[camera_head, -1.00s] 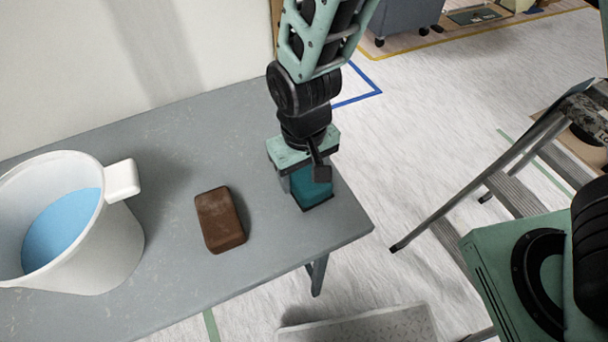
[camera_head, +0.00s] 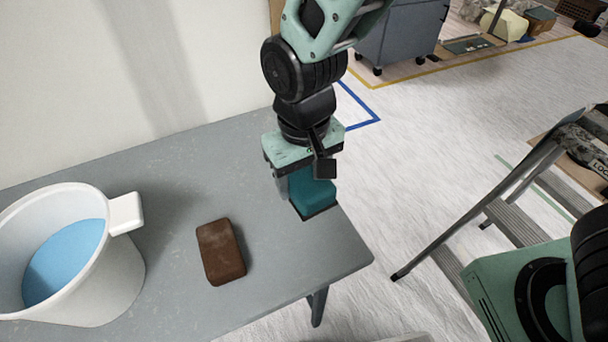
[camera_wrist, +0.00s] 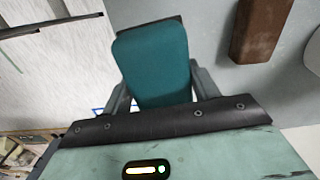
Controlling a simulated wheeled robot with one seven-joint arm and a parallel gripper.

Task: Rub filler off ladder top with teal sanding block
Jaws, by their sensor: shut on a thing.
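My gripper (camera_head: 303,178) is shut on the teal sanding block (camera_head: 314,190), above the right end of the grey table. The block has a dark underside and seems to hang a little clear of the tabletop. In the wrist view the block (camera_wrist: 152,62) sits between the two fingers. The ladder (camera_head: 515,222) stands on the floor at the right, apart from my gripper. Its dark top (camera_head: 590,140) is partly cut off by the picture edge. I cannot make out the filler on it clearly.
A brown block (camera_head: 221,252) lies on the grey table (camera_head: 185,300), also seen in the wrist view (camera_wrist: 260,28). A white bucket (camera_head: 120,275) with blue contents stands at the left. A grey wheeled cabinet (camera_head: 402,35) is at the back. Floor between table and ladder is largely clear.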

